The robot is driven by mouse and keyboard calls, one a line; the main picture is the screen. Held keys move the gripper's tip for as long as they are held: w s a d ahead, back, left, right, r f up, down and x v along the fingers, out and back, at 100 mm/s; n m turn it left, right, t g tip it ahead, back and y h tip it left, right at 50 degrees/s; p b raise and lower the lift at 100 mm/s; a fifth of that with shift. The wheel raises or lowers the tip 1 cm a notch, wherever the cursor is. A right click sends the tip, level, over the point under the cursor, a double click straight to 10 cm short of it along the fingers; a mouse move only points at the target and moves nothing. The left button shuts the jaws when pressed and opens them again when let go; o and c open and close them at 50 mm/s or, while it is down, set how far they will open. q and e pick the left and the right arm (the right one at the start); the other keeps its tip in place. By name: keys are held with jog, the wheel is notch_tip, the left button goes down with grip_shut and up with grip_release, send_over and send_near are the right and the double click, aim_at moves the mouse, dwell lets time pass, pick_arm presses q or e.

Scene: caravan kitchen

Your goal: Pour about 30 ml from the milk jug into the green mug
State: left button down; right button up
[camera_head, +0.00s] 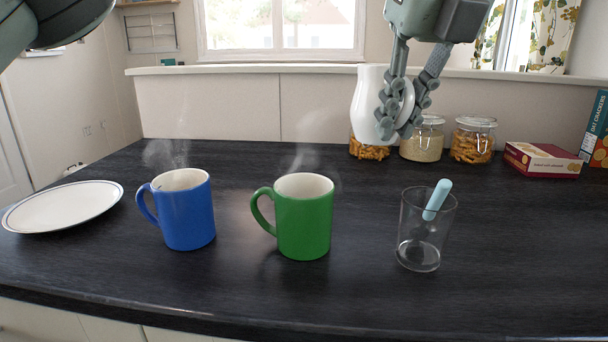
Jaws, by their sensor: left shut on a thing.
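The white milk jug (368,104) is held in the air at the upper right of the head view, to the right of and farther back than the green mug. It looks about upright, and its inside is hidden. My left gripper (405,112) is shut on the jug's handle side, and its fingers cover part of the handle. The green mug (303,224) stands upright on the dark counter (300,300) in the middle, its handle to the left. Its pale inside shows at the rim; the level in it cannot be told. Faint steam rises above it. My right gripper is out of view.
A steaming blue mug (186,216) stands left of the green mug, and a white plate (64,206) lies farther left. A clear glass (421,240) holding a light-blue-handled utensil (437,199) stands to the right. Jars (472,142) and a red box (543,160) line the back.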

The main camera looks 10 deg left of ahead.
pick_arm(q)
jog(key=s+d+n+g+y+p, duration=0.1)
jog(key=s+d+n+g+y, duration=0.1)
jog(key=s+n, duration=0.5)
jog(key=shift+s+f+n+p, duration=0.25)
jog(key=shift+n+p, duration=0.1)
jog(key=shift+n, duration=0.45)
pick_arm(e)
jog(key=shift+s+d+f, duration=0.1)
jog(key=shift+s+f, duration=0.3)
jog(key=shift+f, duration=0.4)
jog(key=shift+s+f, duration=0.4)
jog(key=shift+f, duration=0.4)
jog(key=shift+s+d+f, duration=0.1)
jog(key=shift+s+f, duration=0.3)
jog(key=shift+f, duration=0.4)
pick_arm(q)
jog(key=shift+w+f, duration=0.1)
